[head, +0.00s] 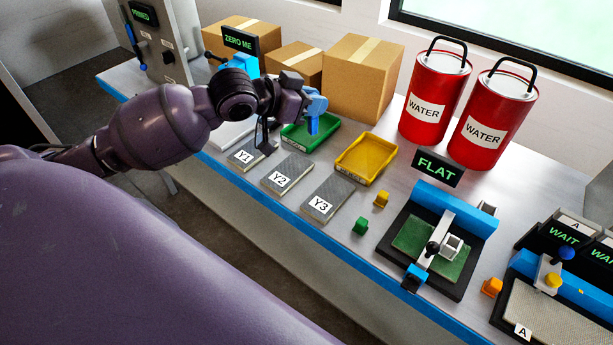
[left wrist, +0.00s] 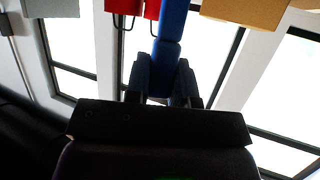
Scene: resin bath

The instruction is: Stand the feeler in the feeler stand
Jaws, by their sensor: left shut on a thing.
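My left gripper (head: 307,100) is shut on a blue thing, which looks like the feeler (head: 317,108). It is held above the back of the bench, over the green tray. In the left wrist view the feeler (left wrist: 167,60) is a blue rod between the two fingers (left wrist: 163,88), pointing away from the gripper. A slim black upright bracket (head: 264,136) beside the Y1 plate may be the feeler stand; my arm hides its top. The feeler is apart from it. My right gripper is not in view.
A green tray (head: 294,138) and yellow tray (head: 344,170) lie behind plates Y1 (head: 236,160), Y2 (head: 298,165) and Y3 (head: 340,190). Cardboard boxes (head: 361,85) and red water drums (head: 420,125) stand behind. A FLAT fixture (head: 455,287) stands right.

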